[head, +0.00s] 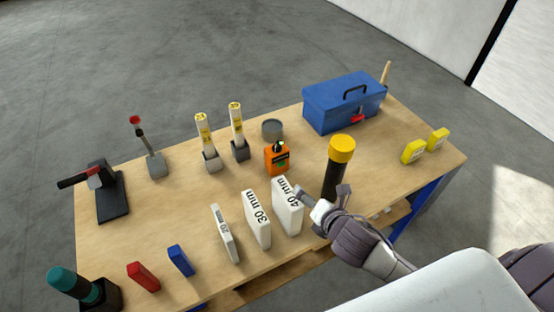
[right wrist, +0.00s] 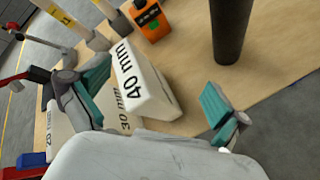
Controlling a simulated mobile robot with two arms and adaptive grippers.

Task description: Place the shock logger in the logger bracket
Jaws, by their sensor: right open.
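An orange box-shaped device (head: 271,161) with a black top and a green patch, which looks like the shock logger, stands on the table behind the 40 mm block. It also shows at the top of the right wrist view (right wrist: 151,22). I cannot tell which thing is the logger bracket. My right gripper (head: 322,195) is open and empty near the table's front edge, beside the 40 mm block (head: 288,212) and in front of a black cylinder with a yellow cap (head: 341,150). In the right wrist view its teal-padded fingers (right wrist: 152,105) are spread wide. My left gripper is not in view.
White 30 mm (head: 258,224) and thinner (head: 226,240) blocks stand to the left. A grey tin (head: 272,129), two yellow-labelled sticks (head: 203,133) and a blue toolbox (head: 335,108) stand behind. Yellow blocks (head: 413,152) are at the right. The table between cylinder and yellow blocks is clear.

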